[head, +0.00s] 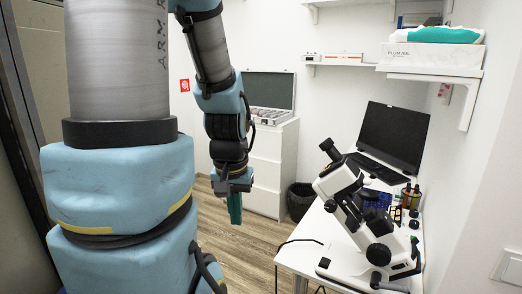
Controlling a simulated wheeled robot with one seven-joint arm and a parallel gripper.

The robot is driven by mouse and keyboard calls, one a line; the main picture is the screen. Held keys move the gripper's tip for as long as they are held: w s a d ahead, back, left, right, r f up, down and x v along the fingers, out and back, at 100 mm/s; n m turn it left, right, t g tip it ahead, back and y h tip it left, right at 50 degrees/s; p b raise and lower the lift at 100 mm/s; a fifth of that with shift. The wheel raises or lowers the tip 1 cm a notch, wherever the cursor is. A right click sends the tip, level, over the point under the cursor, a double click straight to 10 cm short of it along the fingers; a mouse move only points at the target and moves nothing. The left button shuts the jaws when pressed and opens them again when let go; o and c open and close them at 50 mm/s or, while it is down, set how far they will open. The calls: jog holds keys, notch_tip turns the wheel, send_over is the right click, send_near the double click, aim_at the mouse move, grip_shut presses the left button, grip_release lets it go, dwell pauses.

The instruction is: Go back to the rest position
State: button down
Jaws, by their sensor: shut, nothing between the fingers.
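My gripper (235,208) hangs at the end of my arm near the middle of the head view, pointing down. Its teal fingers are shut, with nothing seen between them. It is in open air over the wooden floor, left of the white table and apart from it. In the picture it overlaps the front of the white drawer cabinet (265,175). My own blue and grey arm fills the left side and hides what is behind it.
A white microscope (376,250) stands on the white table (300,254), with a dark monitor (394,133) and small bottles (410,195) behind. A black bin (300,200) stands beside the cabinet. Wall shelves (432,73) hold boxes at upper right. Floor (245,248) below my gripper is clear.

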jog(key=shift+s+a+n, duration=0.25)
jog(key=shift+a+n, duration=0.25)
